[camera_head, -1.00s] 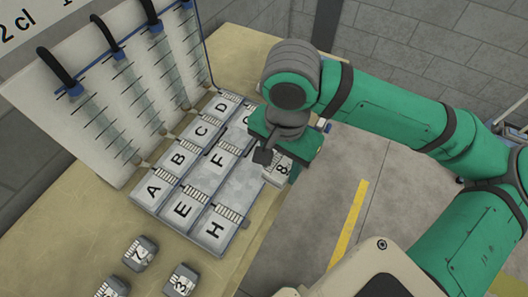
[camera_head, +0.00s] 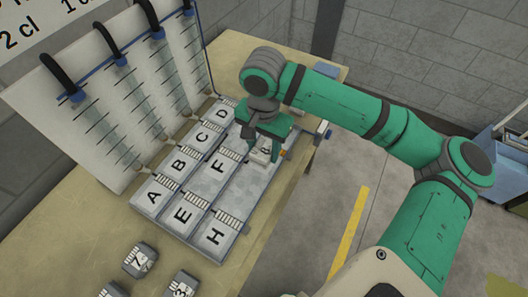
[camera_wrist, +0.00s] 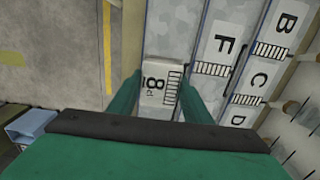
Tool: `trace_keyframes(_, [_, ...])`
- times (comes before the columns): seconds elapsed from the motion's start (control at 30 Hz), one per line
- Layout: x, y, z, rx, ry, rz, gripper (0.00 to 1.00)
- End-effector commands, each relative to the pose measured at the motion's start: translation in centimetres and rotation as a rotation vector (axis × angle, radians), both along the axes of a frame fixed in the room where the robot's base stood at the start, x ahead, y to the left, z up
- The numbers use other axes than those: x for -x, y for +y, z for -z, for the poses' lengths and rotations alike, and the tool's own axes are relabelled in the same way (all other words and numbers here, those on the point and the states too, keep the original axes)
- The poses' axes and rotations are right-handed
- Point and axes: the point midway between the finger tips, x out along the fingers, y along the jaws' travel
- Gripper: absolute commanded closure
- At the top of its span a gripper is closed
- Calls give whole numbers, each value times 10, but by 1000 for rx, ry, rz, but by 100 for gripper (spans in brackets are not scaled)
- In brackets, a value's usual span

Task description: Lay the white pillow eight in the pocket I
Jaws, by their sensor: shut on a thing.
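The white pillow eight (camera_head: 262,154) is between the fingers of my gripper (camera_head: 266,144), which is shut on it. In the wrist view, the pillow (camera_wrist: 158,88) shows its 8 and barred end between the two green fingers (camera_wrist: 160,100). The grey tray (camera_head: 192,237) has lettered pockets; A to F and H can be read. The pillow is over the far part of the row that starts with H (camera_head: 215,236). The bare pocket floor beyond H (camera_head: 250,190) shows, but no letter I is visible. I cannot tell whether the pillow touches the tray.
Several grey numbered pillows, one marked 7 (camera_head: 140,259) and one marked 3 (camera_head: 181,286), lie on the tan table near the tray's front. A white upright panel (camera_head: 100,110) with tubes and black hoses stands along the tray's left side. Open floor lies to the right.

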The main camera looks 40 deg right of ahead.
Motion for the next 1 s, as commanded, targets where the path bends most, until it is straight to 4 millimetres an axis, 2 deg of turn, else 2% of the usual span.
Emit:
trace_keyframes(0.1, [-8, -7, 12, 1, 1, 1, 77])
trace_keyframes(0.37, [-16, -14, 25, 1, 0, 0, 77])
trace_keyframes(0.6, [-18, -14, 56, 0, 0, -4, 77])
trace_keyframes(1.0, [-17, -15, 61, 0, -1, -1, 77])
